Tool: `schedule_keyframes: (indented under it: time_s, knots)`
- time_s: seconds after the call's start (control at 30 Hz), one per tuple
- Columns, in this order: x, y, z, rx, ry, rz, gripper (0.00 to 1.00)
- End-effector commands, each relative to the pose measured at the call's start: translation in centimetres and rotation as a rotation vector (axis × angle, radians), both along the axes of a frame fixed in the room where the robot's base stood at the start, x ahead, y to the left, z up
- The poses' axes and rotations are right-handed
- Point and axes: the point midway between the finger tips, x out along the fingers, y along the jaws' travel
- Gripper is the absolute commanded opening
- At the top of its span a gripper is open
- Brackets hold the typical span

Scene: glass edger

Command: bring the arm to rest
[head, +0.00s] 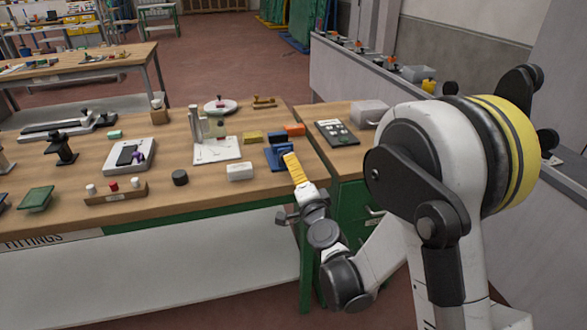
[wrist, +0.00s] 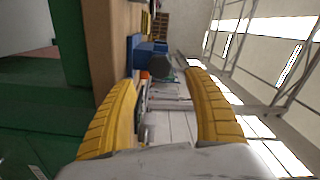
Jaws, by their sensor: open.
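My gripper (head: 296,172) has yellow ridged fingers and is raised at the front right edge of the wooden workbench (head: 75,177), beside a blue block-like fixture. In the wrist view my gripper (wrist: 168,95) is open, its two yellow fingers wide apart, with nothing between them. My white arm folds from the right of the head view down to the wrist, in front of the bench edge.
The blue fixture (head: 278,157) stands just behind my fingers, near a white block (head: 240,172), a yellow block (head: 252,138) and an orange block (head: 294,130). A green drawer cabinet (head: 355,205) adjoins on the right.

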Motion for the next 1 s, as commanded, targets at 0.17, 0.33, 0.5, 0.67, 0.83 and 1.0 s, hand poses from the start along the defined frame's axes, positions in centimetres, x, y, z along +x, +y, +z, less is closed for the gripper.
schedule_keyframes:
  time_s: [0.17,0.33,0.5,0.67,0.83,1.0]
  knots:
    - [0.0,-0.2,0.3,0.023,0.005,-0.006,0.62]
    - [0.0,-3.9,4.2,0.41,0.076,-0.097,0.62]
    - [-2.1,-12.1,9.6,1.275,0.176,-0.289,0.62]
    - [-6.8,-19.2,11.1,2.159,0.167,-0.478,0.62]
    - [-14.3,-23.6,9.1,-3.056,0.037,0.679,0.62]
    - [-23.0,-23.7,5.5,-2.191,0.336,0.514,0.62]
